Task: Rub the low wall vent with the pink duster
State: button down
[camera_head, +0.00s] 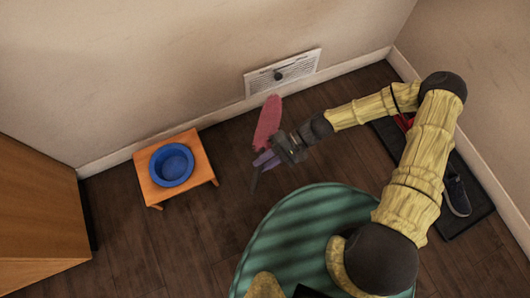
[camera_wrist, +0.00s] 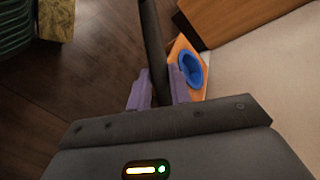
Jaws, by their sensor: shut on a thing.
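The pink duster (camera_head: 267,122) has a fluffy pink head and a dark handle. My gripper (camera_head: 265,160) has purple fingers, shut on the handle. In the wrist view the dark handle (camera_wrist: 152,40) passes between the fingers (camera_wrist: 157,90); the pink head is out of that view. In the head view the head points up the picture toward the wall, and its tip appears just below the vent's lower edge. The low wall vent (camera_head: 302,66) is a white slatted panel with a dark knob, just above the baseboard. No contact between duster and vent is visible.
A small wooden stand (camera_head: 147,183) with a blue bowl (camera_head: 172,164) is left of my gripper. A wooden cabinet (camera_head: 40,205) stands far left. A dark mat (camera_head: 478,203) with shoes lies right, near the corner. Wooden floor is clear between stand and gripper.

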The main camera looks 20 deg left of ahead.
aim_at(265, 141)
jog(key=shift+w+a+f+b, duration=0.2)
jog(key=shift+w+a+b, duration=0.95)
jog(key=shift+w+a, duration=0.35)
jog(key=shift+w+a+r+b, duration=0.2)
jog(key=shift+w+a+b, duration=0.15)
jog(key=shift+a, duration=0.4)
jog(key=shift+w+a, duration=0.5)
jog(key=shift+w, duration=0.1)
jog(key=shift+w+d+p, duration=0.45)
jog(key=shift+w+d, duration=0.7)
jog(key=shift+w+d+p, duration=0.15)
jog(key=shift+w+d, duration=0.35)
jog(key=shift+w, duration=0.2)
jog(key=shift+w+d+p, duration=0.15)
jog(key=shift+w+d, duration=0.35)
jog(key=shift+w, duration=0.15)
